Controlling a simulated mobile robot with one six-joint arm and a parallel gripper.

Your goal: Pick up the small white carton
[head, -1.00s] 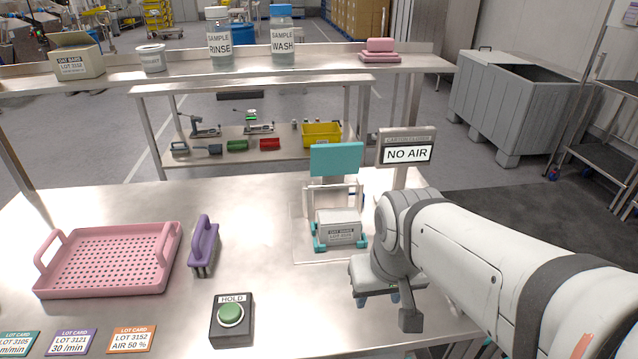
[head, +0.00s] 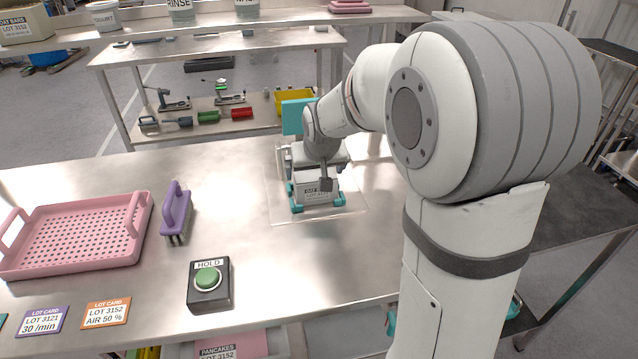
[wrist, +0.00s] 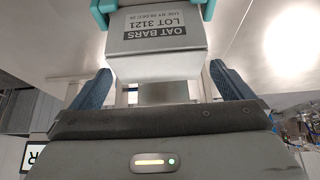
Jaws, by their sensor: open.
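The small white carton (head: 312,193) sits in a holder with teal corner feet (head: 297,207) on the steel table, left of my arm. In the wrist view the carton (wrist: 155,62) shows upside down, with a label reading OAT BARS LOT 3121, and teal holder parts at its top corners. My gripper (wrist: 160,78) is open, its two blue fingers spread wider than the carton and apart from it at left and right. In the head view my wrist is over and behind the carton and hides part of it; the fingers are hidden there.
A teal panel (head: 297,117) rises behind the holder. A pink perforated tray (head: 75,232), a purple brush (head: 176,210) and a HOLD box with a green button (head: 209,284) lie to the left. Lot cards (head: 105,313) lie at the front edge. Bare table surrounds the holder's clear base plate.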

